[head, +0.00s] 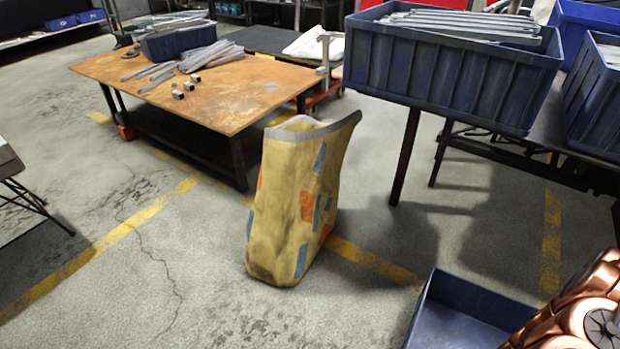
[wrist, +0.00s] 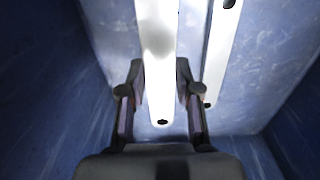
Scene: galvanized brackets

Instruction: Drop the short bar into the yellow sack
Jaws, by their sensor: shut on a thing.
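The yellow sack (head: 285,205) stands upright on the floor in the middle of the head view, with blue and orange patches and a grey rim; its mouth is at the top. My gripper (wrist: 160,78) is inside a blue bin in the wrist view, its fingers shut on a pale metal bar (wrist: 160,95). The bar's near end, with a small hole, lies between the fingers; its far end is out of frame, so its full length cannot be told. My gripper is hidden in the head view.
Another pale bar (wrist: 220,45) lies right of the held one. The blue bin (head: 455,312) is at the bottom right. A rusty table (head: 235,90) with metal pieces stands behind the sack. A large blue crate (head: 450,75) of bars is at the upper right. Floor left of the sack is clear.

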